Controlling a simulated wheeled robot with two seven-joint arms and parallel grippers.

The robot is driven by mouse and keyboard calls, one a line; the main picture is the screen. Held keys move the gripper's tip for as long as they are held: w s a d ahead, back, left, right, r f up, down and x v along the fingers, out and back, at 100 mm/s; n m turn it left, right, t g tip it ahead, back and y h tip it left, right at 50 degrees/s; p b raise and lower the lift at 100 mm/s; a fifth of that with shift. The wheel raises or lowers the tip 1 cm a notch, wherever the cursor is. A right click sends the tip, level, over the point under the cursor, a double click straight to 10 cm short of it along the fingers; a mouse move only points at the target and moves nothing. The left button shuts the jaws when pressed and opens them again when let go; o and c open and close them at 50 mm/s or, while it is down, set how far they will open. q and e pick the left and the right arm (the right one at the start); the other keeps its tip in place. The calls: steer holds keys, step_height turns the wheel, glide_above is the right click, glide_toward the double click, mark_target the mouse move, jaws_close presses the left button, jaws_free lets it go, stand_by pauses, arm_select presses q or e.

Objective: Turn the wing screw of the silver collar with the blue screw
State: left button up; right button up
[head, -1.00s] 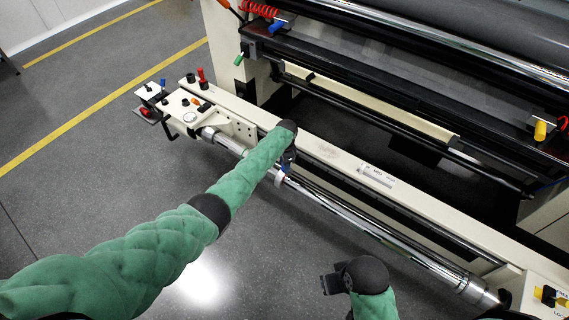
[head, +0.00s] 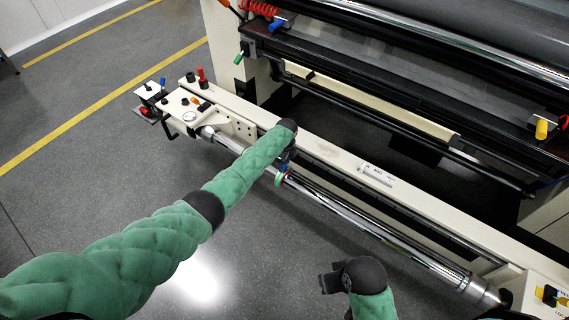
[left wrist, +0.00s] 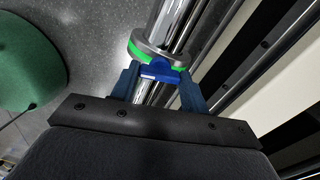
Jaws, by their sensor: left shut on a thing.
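The silver collar (left wrist: 160,56) sits around a chrome shaft (left wrist: 172,20) and has green bands on its edge. Its blue wing screw (left wrist: 158,72) lies between the fingers of my left gripper (left wrist: 158,82), which is shut on it. In the head view, the collar (head: 281,179) shows small and partly hidden, with green and red on it, just below my left gripper (head: 285,166). My right gripper (head: 328,282) is low in the head view, away from the shaft; its finger opening is unclear.
A cream beam (head: 330,153) with a label runs behind the shaft. At its left end is a panel with knobs and a gauge (head: 190,117). The large roller machine (head: 480,50) stands behind. The grey floor (head: 90,190) in front is open.

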arm_select(q)
steer(key=shift+m, duration=0.3)
arm_select(e)
steer(key=shift+a, duration=0.35)
arm_select(q)
steer(key=o, duration=1)
arm_select(e)
steer(key=shift+d+f, duration=0.1)
steer(key=shift+d, duration=0.25)
arm_select(q)
steer(key=shift+r, duration=0.35)
steer(key=r, duration=0.7)
steer(key=shift+w+d, duration=0.15)
steer(key=shift+w, duration=0.05)
arm_select(e)
steer(key=shift+a+f, duration=0.15)
steer(key=shift+a, duration=0.3)
